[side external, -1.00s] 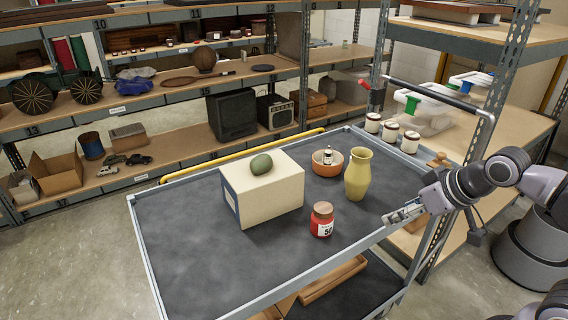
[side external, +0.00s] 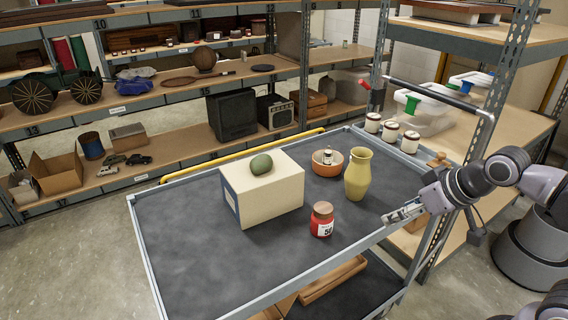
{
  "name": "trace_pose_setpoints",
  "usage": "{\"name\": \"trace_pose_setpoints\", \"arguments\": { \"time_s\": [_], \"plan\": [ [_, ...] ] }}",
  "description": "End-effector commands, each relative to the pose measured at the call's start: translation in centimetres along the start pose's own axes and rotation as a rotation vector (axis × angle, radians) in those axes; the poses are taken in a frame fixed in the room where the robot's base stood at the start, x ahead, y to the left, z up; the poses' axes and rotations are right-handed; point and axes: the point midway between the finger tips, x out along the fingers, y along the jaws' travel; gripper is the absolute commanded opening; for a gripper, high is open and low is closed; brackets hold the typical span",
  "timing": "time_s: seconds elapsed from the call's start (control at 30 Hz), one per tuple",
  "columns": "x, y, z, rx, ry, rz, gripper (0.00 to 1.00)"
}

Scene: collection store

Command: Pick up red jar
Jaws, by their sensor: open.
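The red jar (side external: 322,220) stands upright on the dark top of the cart (side external: 200,260), near its front edge. It has a brownish lid and a white label with a number. My gripper (side external: 391,218) is open and empty at the cart's right edge. It is to the right of the red jar and apart from it, pointing left toward the cart top.
A yellow vase (side external: 358,175) stands between the jar and the back right. An orange bowl (side external: 327,163) with a small jar inside is behind. A cream box (side external: 265,190) bearing a green oval object (side external: 261,164) is to the left. The front left of the cart top is clear.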

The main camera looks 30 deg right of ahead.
Motion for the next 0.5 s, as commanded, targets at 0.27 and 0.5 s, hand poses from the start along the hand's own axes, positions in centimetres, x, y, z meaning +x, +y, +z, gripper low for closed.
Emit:
{"name": "trace_pose_setpoints", "arguments": {
  "time_s": [0.27,0.5],
  "plan": [
    [0.00,0.00,0.00,0.000,0.000,0.000,0.82],
    [0.01,-0.14,-0.72,0.063,-0.019,-0.002,0.82]
  ]
}}
